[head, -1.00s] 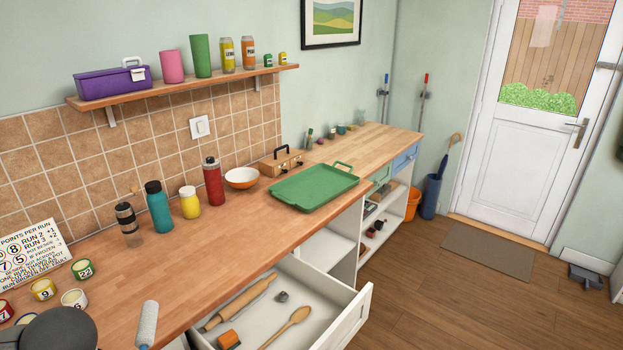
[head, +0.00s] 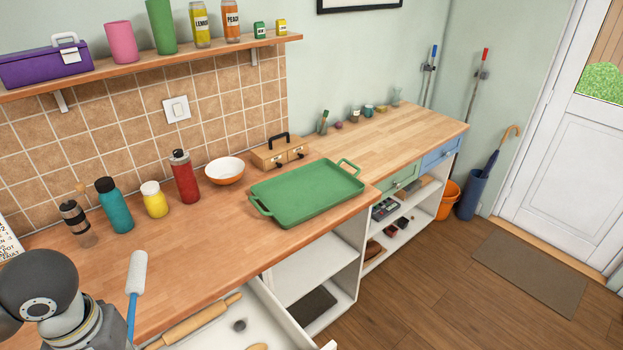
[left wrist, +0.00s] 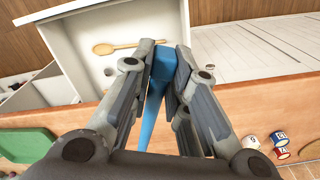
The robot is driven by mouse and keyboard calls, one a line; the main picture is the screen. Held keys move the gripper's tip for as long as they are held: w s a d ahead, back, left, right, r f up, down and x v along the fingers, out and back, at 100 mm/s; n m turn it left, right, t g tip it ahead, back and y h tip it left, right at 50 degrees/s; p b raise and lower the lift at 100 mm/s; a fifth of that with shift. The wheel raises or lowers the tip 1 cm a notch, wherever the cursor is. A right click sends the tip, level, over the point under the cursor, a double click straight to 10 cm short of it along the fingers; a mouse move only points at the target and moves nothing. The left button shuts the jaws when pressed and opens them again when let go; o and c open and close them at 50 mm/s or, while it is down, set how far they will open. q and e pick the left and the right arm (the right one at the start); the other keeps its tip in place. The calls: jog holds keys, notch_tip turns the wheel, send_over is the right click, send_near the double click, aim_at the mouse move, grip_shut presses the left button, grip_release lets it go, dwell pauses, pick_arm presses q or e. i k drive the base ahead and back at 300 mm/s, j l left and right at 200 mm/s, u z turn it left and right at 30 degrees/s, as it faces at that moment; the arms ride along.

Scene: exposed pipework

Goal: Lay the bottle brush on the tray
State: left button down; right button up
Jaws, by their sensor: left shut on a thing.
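The bottle brush (head: 136,278) has a white head and a blue handle. It stands nearly upright at the lower left of the head view, over the wooden counter's front edge. My left gripper holds it; its fingers (left wrist: 168,66) are shut on the blue handle in the left wrist view. The green tray (head: 308,196) lies on the counter to the right, apart from the brush, and its surface is empty. A green corner of it (left wrist: 24,146) shows in the left wrist view. My right gripper is in neither view.
A red bottle (head: 185,178), a yellow jar (head: 154,200), a teal bottle (head: 115,207) and an orange bowl (head: 224,172) stand behind the brush. A wooden box (head: 280,152) is behind the tray. An open drawer (left wrist: 108,48) holds a spoon. The counter between brush and tray is clear.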

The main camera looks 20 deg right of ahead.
aim_at(309, 192)
jog(key=i+l+u, duration=0.2)
jog(key=l+u, duration=0.15)
jog(key=l, duration=1.2)
jog(key=l+u, duration=0.35)
jog(key=l, duration=1.2)
